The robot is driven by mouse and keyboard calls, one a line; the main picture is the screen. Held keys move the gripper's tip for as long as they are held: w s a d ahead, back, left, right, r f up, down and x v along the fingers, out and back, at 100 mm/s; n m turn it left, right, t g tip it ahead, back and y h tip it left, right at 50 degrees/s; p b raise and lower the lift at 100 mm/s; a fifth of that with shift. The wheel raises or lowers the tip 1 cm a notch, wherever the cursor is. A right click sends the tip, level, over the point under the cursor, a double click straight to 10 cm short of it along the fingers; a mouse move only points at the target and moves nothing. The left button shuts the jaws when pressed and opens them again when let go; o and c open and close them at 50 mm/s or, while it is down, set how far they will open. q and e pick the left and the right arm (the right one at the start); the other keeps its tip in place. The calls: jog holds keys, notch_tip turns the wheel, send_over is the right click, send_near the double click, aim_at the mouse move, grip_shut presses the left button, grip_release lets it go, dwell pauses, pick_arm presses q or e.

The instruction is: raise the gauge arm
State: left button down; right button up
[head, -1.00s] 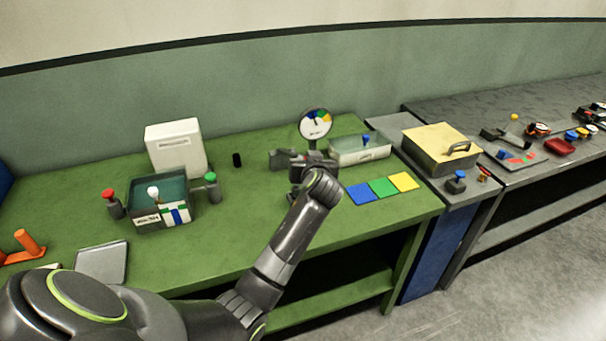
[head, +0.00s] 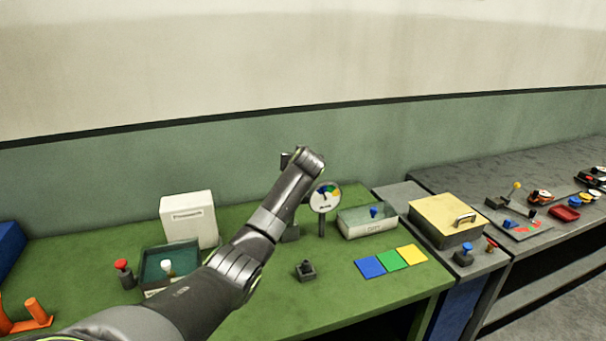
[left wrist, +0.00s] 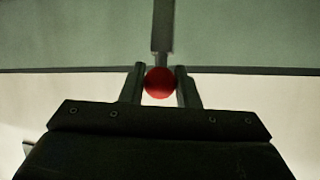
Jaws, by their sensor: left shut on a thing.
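My left gripper (head: 290,158) is raised above the green bench, against the green wall band. In the left wrist view, its two fingers (left wrist: 160,70) are shut on a red ball-shaped knob (left wrist: 159,83). A grey bar (left wrist: 162,28) runs away from the knob, in line with it; I take it for the gauge arm. In the head view my own arm hides the knob and the bar. A grey block (head: 291,233) shows on the bench below the gripper, partly behind my arm. A round gauge dial (head: 325,197) with coloured sectors stands beside it. My right gripper is out of view.
A clear-walled tray (head: 366,224) and blue, green and yellow squares (head: 391,259) lie to the right. A small dark stubby fixture (head: 305,270) stands in front. A white box (head: 189,219) and green tray stand left. The air around the gripper looks clear.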

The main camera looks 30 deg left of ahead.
pick_arm(q)
jog(key=shift+w+a+r+g+h, duration=0.15)
jog(key=shift+w+a+r, duration=0.05)
jog(key=shift+w+a, duration=0.25)
jog(key=shift+w+a+r+g+h, duration=0.2)
jog(key=shift+w+a, duration=0.1)
jog(key=shift+a, duration=0.15)
jog(key=shift+w+a, duration=0.3)
jog(key=shift+a, duration=0.05)
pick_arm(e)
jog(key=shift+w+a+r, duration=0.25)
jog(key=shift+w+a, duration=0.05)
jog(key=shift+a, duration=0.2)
pick_arm(q)
jog(key=shift+f, duration=0.1)
jog(key=c, duration=1.1)
grip_release()
jog(key=shift+c, duration=0.2)
